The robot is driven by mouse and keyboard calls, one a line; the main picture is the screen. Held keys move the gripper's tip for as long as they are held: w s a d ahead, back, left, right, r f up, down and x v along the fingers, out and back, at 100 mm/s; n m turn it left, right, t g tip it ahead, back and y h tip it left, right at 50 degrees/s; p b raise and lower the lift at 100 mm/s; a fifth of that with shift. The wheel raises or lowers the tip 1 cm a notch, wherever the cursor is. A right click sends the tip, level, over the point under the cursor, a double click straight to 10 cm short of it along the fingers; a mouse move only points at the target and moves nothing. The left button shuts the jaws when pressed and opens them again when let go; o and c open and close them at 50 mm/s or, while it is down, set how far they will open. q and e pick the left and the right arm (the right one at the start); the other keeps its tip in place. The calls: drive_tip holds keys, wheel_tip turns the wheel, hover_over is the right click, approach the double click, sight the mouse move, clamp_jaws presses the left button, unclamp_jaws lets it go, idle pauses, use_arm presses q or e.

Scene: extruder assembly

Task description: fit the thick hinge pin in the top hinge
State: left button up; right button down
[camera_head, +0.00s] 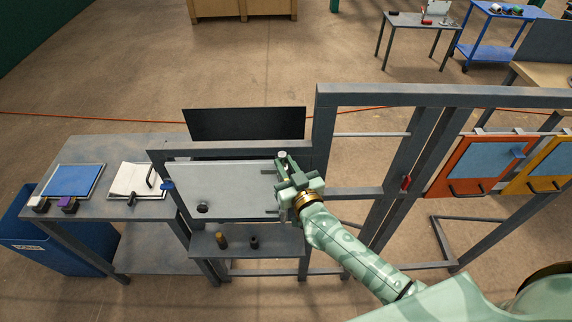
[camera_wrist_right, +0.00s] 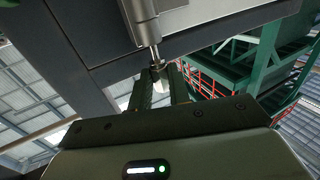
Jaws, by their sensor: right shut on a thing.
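My right gripper (camera_head: 285,164) is at the upper right corner of the grey door panel (camera_head: 235,187), at the frame post. Its fingers (camera_wrist_right: 157,80) are shut on a small metal piece, apparently the thick hinge pin (camera_wrist_right: 158,67), mostly hidden between the fingertips. In the right wrist view a steel hinge barrel (camera_wrist_right: 142,22) sits against a dark frame bar, with a thin shaft running from it toward the fingertips. I cannot tell whether the held pin is inside the hinge. My left gripper is not in view.
A shelf (camera_head: 280,242) below the panel bears a brown peg (camera_head: 222,240) and a dark peg (camera_head: 254,242). A side table (camera_head: 112,208) at left holds a blue panel (camera_head: 75,180) and a white panel (camera_head: 130,180). Orange (camera_head: 452,178) and yellow panels hang at right.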

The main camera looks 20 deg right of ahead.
drive_tip(key=shift+f+b, duration=0.65)
drive_tip(key=shift+f, duration=0.3)
drive_tip(key=c, duration=1.2)
unclamp_jaws()
drive_tip(key=shift+c, duration=0.2)
drive_tip(key=s+d, duration=0.1)
drive_tip(key=s, duration=1.5)
drive_tip(key=shift+s+d, duration=0.15)
drive_tip(key=shift+d, duration=0.25)
